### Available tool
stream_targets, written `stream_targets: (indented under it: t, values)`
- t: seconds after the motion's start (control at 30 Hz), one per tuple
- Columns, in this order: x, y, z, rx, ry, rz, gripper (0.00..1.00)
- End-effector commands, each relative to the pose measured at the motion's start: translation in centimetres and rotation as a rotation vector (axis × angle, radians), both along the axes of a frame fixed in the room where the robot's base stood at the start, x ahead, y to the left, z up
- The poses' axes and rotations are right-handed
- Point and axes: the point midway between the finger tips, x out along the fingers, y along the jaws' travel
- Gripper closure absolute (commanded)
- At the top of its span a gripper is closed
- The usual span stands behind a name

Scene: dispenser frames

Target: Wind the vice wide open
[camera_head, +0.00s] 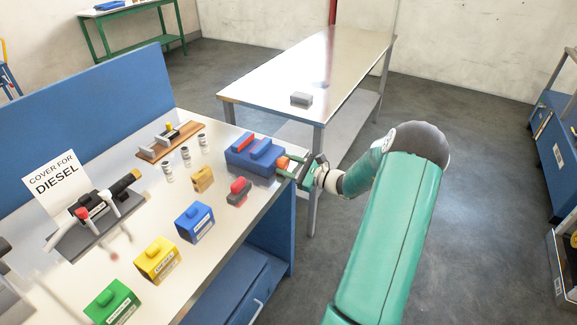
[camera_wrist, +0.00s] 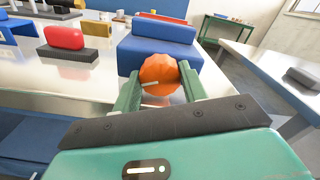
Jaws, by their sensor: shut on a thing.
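The blue vice (camera_head: 252,153) sits at the right edge of the metal workbench. The vice's far side is hidden.
On the bench (camera_head: 215,240) stand a red-topped grey block (camera_head: 239,192), blue (camera_head: 195,222), yellow (camera_head: 157,261) and green (camera_head: 111,302) boxes, a small tan block (camera_head: 202,179), several small cups and a sign reading "COVER FOR DIESEL" (camera_head: 57,183). A second table (camera_head: 320,75) stands behind, with a grey block on it.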

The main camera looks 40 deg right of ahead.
Motion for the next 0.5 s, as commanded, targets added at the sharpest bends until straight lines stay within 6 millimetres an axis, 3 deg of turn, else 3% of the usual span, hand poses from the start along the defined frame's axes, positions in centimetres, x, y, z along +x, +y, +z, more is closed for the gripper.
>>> stream_targets:
  t: [0.07,0.1,0.17,0.5]
  values:
    - [-0.07,-0.03,-0.01,0.001,0.0,0.0,0.8]
    - [-0.07,-0.03,-0.02,0.001,0.0,0.0,0.5]
    - [-0.06,-0.03,-0.02,0.001,0.0,0.0,0.38]
    - [-0.03,-0.02,-0.03,0.019,0.007,0.0,0.36]
